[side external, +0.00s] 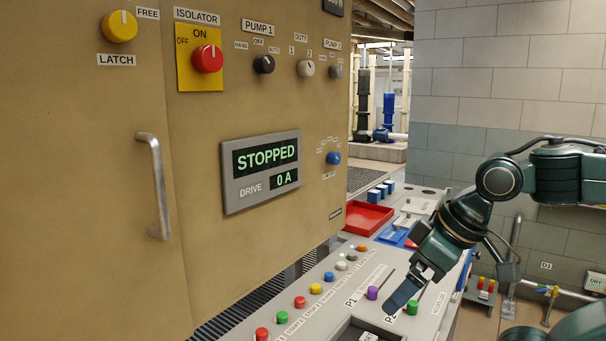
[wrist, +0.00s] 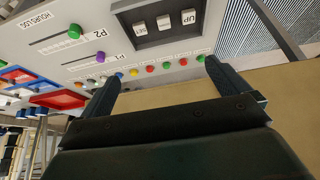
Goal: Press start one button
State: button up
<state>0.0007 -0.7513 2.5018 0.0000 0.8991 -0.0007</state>
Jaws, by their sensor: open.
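The control desk has a row of coloured push buttons. In the side view I see a red button (side external: 262,334), a green button (side external: 281,317) and another red button (side external: 300,302). The wrist view shows the row with an end green button (wrist: 200,58) and a second green button (wrist: 166,65), a red one (wrist: 183,62) between them. The small labels are too blurred to tell which green one is start one. My gripper (side external: 390,303) is open and empty, right of the row by the P1 and P2 sliders; its spread fingers (wrist: 162,80) frame the row in the wrist view.
Purple (side external: 372,293) and green (side external: 412,307) slider knobs stand up close to my gripper. A red tray (side external: 365,217) lies farther back. The tan cabinet with its STOPPED display (side external: 265,158) and door handle (side external: 155,185) rises behind the button row.

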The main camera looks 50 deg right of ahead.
grip_shut()
dwell(0.3)
dwell(1.3)
